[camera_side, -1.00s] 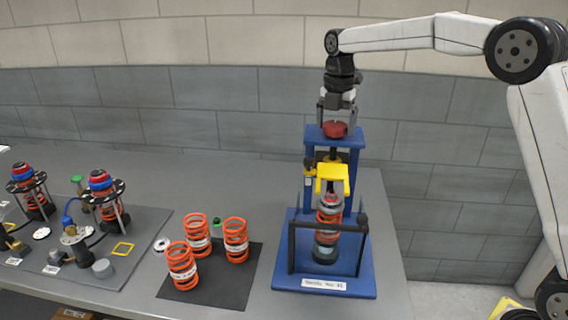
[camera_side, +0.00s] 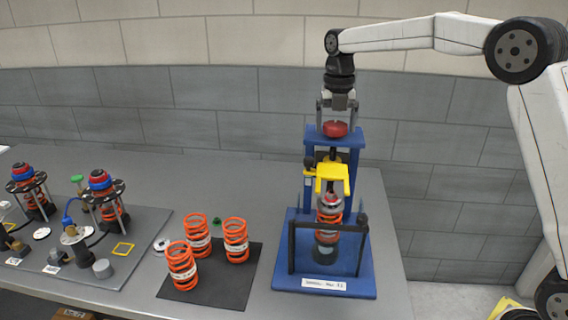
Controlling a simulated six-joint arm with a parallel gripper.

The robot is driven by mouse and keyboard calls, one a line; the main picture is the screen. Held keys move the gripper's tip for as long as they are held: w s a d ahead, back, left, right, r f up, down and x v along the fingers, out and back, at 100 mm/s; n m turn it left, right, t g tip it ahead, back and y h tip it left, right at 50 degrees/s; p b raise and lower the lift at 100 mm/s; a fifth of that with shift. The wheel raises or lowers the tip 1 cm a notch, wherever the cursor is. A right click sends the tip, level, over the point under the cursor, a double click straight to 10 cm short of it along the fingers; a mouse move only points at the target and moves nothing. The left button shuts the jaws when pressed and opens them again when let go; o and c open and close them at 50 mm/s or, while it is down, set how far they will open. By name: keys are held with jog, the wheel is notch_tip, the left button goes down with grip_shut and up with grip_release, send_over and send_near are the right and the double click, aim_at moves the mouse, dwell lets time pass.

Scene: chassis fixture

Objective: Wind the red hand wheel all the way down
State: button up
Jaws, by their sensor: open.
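The red hand wheel (camera_side: 335,130) sits on top of the blue spring press (camera_side: 312,137). My gripper (camera_side: 338,116) points down right above the wheel, its fingers open and spread to either side of the wheel's upper part. I cannot tell whether the fingers touch it. Below, the press's yellow yoke (camera_side: 332,178) sits over an orange spring unit (camera_side: 329,217) that stands upright behind a black guard frame.
Several orange springs (camera_side: 236,240) stand on a black mat (camera_side: 220,285) left of the press. Farther left, a grey board (camera_side: 130,260) carries assembled spring units (camera_side: 110,200). The table is clear right of the press.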

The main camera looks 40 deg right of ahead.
jog(key=shift+n, duration=0.5)
jog(key=shift+n, duration=1)
jog(key=c, duration=1.1)
jog(key=shift+o, duration=0.2)
jog(key=m, duration=1.7)
jog(key=shift+m, duration=0.3)
